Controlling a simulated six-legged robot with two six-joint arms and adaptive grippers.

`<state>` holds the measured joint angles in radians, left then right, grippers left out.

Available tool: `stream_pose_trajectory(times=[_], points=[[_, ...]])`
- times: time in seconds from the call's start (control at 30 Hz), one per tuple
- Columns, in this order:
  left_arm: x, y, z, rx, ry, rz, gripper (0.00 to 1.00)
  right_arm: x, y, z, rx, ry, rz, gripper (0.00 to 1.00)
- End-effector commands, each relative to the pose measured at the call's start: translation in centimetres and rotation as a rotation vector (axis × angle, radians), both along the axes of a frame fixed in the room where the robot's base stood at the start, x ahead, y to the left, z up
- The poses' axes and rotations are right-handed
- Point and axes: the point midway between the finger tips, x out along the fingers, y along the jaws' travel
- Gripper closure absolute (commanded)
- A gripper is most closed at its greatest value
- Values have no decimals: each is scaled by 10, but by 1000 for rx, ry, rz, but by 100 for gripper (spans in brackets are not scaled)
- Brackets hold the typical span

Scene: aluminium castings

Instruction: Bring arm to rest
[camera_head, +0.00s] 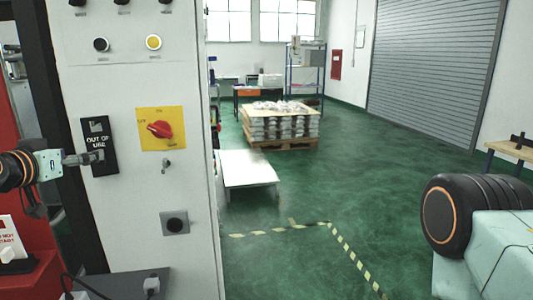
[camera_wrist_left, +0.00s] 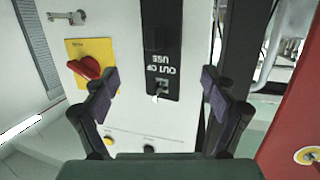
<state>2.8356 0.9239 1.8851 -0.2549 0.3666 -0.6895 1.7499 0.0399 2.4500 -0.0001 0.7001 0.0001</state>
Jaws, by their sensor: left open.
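My left gripper (camera_head: 84,158) reaches in from the left in the head view, in front of the cabinet (camera_head: 188,180). It is open and empty. A black "OUT OF USE" tag (camera_head: 107,160) is on the cabinet front, close to the fingertips. In the left wrist view the tag (camera_wrist_left: 162,45) appears upside down, between the spread fingers of the gripper (camera_wrist_left: 160,92). I cannot tell whether a finger touches it. The red rotary switch (camera_head: 160,129) sits on a yellow plate right of the tag. My right gripper is out of view.
A key (camera_head: 166,165) sits below the switch. A red panel (camera_wrist_left: 300,125) stands beside the cabinet. A low white platform (camera_head: 248,170) and a pallet of stacked castings (camera_head: 280,125) stand beyond. The green floor in the middle is clear, with striped tape (camera_head: 350,255).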

Motion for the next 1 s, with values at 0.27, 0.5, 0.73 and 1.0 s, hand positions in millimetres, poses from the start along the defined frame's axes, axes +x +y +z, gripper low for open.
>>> stream_pose_trajectory(times=[0.27, 0.5, 0.73, 1.0], points=[[16, -2, -4, 4, 3, -6, 15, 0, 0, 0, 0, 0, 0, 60], [36, -3, -8, 5, 3, -5, 15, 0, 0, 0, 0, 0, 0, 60], [54, -3, -12, 2, 1, -6, 15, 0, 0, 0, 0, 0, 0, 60], [61, -4, -13, -1, 1, -7, 15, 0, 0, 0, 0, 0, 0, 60]])
